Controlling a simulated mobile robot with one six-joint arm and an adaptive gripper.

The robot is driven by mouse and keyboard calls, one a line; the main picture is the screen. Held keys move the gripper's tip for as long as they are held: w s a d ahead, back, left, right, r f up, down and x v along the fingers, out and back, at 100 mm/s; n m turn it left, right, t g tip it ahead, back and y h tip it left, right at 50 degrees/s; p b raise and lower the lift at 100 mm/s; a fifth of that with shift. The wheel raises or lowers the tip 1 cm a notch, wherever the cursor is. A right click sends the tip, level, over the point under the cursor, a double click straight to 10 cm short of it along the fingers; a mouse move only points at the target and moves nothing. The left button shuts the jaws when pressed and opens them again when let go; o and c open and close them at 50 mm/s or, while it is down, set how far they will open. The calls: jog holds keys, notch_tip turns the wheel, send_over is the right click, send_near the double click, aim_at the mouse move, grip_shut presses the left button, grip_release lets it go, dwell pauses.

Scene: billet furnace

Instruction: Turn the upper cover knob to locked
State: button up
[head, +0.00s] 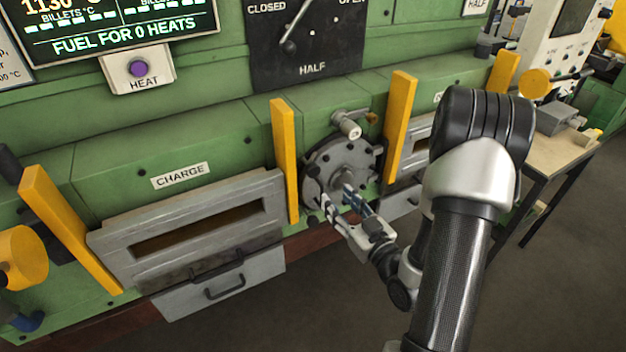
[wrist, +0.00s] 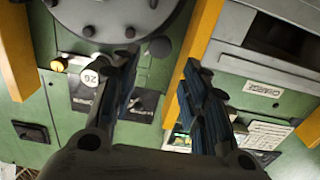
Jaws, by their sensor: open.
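A round grey bolted cover (head: 325,165) sits on the green furnace front between two yellow posts. A light grey cylindrical knob (head: 347,124) sticks out above it, probably the upper cover knob; I cannot read its setting. My gripper (head: 337,196) is open and empty, in front of the lower part of the cover and below that knob. In the wrist view, which looks upside down, the cover (wrist: 112,14) fills the top left, and my gripper (wrist: 160,60) has its two fingers apart. A dark round piece (wrist: 160,46) shows between the fingertips at the cover's edge. No contact is clear.
Yellow posts (head: 285,160) and (head: 400,125) flank the cover closely. The grey charge door (head: 190,235) is on the left, with a drawer (head: 222,285) below. A lever panel (head: 305,45) is above. A table (head: 550,150) stands at right. The floor in front is open.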

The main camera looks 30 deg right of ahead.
aim_at(315, 173)
jog(key=w+b, duration=0.2)
jog(key=w, duration=0.2)
jog(key=w+b, duration=0.2)
jog(key=w, duration=0.2)
jog(key=w+b, duration=0.1)
jog(key=w, duration=0.4)
jog(key=shift+w+a+r+b, duration=0.1)
jog(key=shift+a+b, duration=0.25)
jog(key=shift+b, duration=0.05)
jog(key=shift+c, duration=0.4)
jog(key=c, duration=0.7)
